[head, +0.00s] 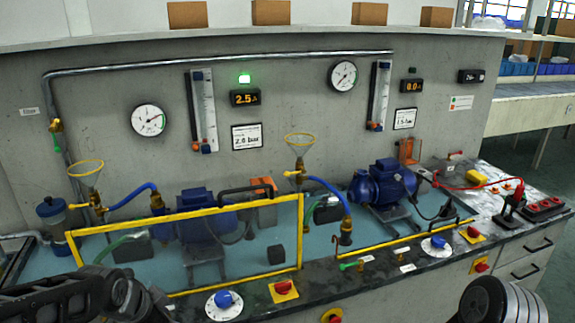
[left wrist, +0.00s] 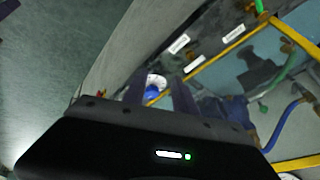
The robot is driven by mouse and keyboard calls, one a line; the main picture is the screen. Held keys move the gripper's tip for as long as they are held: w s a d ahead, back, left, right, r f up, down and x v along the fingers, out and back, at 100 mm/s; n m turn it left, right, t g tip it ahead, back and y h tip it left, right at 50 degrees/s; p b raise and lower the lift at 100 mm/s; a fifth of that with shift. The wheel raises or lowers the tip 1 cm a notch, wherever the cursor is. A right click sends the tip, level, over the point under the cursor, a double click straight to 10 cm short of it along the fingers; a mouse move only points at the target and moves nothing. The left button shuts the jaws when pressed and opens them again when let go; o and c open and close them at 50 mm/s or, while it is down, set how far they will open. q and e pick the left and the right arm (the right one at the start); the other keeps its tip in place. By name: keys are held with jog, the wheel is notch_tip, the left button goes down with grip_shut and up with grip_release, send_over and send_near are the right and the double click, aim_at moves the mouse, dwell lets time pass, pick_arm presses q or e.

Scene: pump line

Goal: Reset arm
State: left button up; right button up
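The task names no object, only my arm. My left arm reaches in from the lower left of the head view, with its dark gripper (head: 152,300) low in front of the bench's front edge. In the left wrist view, the two dark fingers of my left gripper (left wrist: 160,93) stand apart with nothing held between them. A blue knob on a white dial (left wrist: 155,85) shows beyond the gap, apart from the fingers. A part of my right arm shows at the bottom right of the head view; its gripper is out of the picture.
A yellow guard frame (head: 302,235) stands raised around the left pump (head: 200,215). A second yellow bar (head: 395,242) lies low before the right blue pump (head: 385,185). The front ledge carries a left blue knob (head: 223,299), a red switch (head: 284,288) and a right blue knob (head: 438,241).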

pick_arm(q)
jog(key=s+d+f+n+h, duration=0.1)
jog(key=d+f+n, duration=0.4)
jog(key=f, duration=0.4)
jog(key=s+d+f+n+h, duration=0.1)
jog(key=d+f+n, duration=0.2)
jog(key=d+f, duration=0.5)
jog(key=s+d+f+n+g, duration=0.1)
jog(key=s+d+f+g, duration=0.1)
jog(key=s+f, duration=0.5)
jog(key=s+d+f+n+g+h, duration=0.1)
jog(key=s+d+f+g, duration=0.2)
jog(key=s+f, duration=0.5)
jog(key=s+d, duration=0.1)
jog(key=s, duration=0.1)
jog(key=shift+s+f, duration=0.15)
jog(key=shift+s, duration=0.15)
